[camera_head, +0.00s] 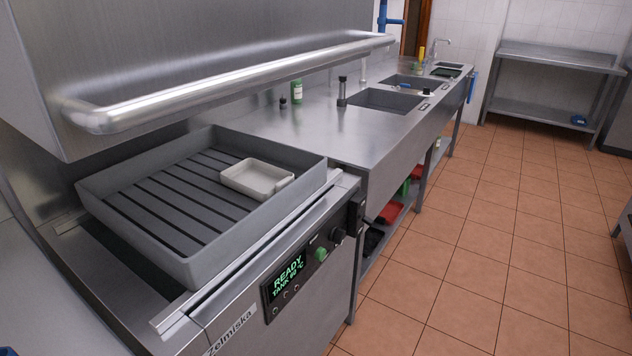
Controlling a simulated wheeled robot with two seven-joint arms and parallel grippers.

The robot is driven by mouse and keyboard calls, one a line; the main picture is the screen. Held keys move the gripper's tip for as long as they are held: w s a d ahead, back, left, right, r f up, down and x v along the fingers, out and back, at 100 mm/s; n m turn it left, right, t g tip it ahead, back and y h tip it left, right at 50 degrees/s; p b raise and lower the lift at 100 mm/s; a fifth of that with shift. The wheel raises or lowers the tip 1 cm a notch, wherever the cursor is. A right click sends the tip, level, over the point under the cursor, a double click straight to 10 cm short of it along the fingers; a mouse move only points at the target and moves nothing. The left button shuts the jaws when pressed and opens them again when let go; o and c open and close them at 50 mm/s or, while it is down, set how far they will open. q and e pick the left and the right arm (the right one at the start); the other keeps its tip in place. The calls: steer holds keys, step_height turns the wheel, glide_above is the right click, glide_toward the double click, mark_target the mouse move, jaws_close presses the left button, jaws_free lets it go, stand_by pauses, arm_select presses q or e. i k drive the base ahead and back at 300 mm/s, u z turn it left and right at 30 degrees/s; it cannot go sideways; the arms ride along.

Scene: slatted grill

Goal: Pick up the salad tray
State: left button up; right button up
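A small white rectangular tray (257,178), which I take to be the salad tray, lies on the dark slats of a grey, high-walled slatted rack (232,238). It sits toward the rack's right side, with a short tab at its right corner. It looks empty. The rack rests on top of a steel machine whose display reads READY. Neither of my grippers can be made out in the head view.
A thick steel handle bar (230,84) runs above and behind the rack. A steel counter (325,125) with sinks extends to the back right, holding a green bottle (297,91) and a dark grinder (342,91). The tiled floor on the right is clear.

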mark_target(258, 180)
steer(key=z, duration=1.1)
steer(key=i, duration=1)
steer(key=u, duration=2.9)
